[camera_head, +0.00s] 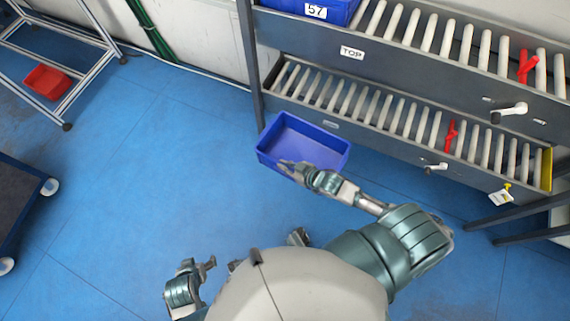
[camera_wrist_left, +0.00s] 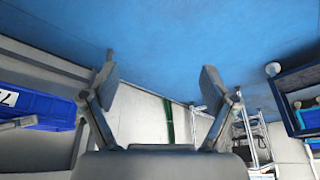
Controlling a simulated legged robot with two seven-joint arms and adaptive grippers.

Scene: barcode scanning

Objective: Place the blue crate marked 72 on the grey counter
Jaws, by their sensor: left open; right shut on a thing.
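An empty blue crate (camera_head: 322,150) is held off to the front of the lower roller rack in the head view. No number shows on its visible sides. My right gripper (camera_head: 289,166) is shut on the crate's near wall. My left gripper (camera_head: 206,268) is low in the head view, open and empty, apart from the crate. Its two spread fingers also show in the left wrist view (camera_wrist_left: 158,78). I cannot make out a grey counter in either view.
A roller rack (camera_head: 352,52) marked TOP stands at the back right, with a blue crate marked 57 (camera_head: 290,6) on its upper level. A metal frame with a red bin (camera_head: 47,82) is at left. A dark cart (camera_head: 20,205) stands below it. Blue floor (camera_head: 150,170) between is clear.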

